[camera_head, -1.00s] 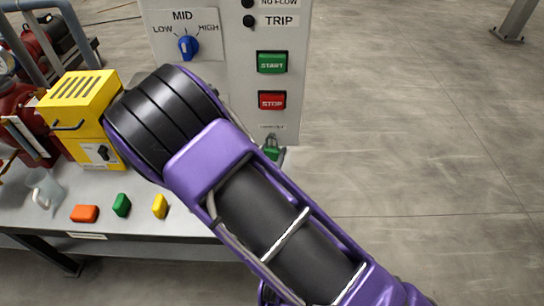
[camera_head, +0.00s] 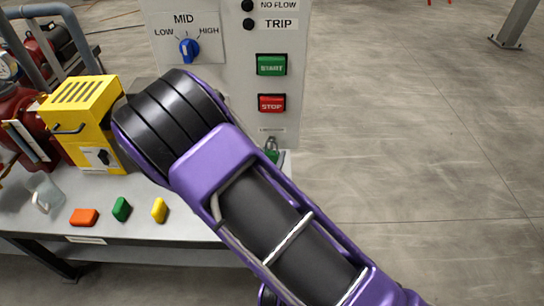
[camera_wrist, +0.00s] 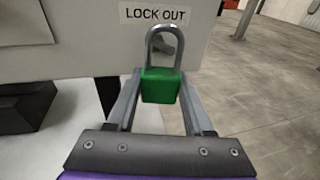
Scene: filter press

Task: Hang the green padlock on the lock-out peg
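The green padlock (camera_wrist: 160,86) is upright between the two fingers of my gripper (camera_wrist: 160,92), which is shut on its body from both sides. My gripper is hidden behind my arm in the head view.
The control panel (camera_head: 231,80) carries a green START button (camera_head: 271,65), a red STOP button (camera_head: 271,103) and a blue dial (camera_head: 189,48). A yellow box (camera_head: 82,105) and orange, green and yellow blocks stand on the bench (camera_head: 150,238) at left. Right of the panel is open floor.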

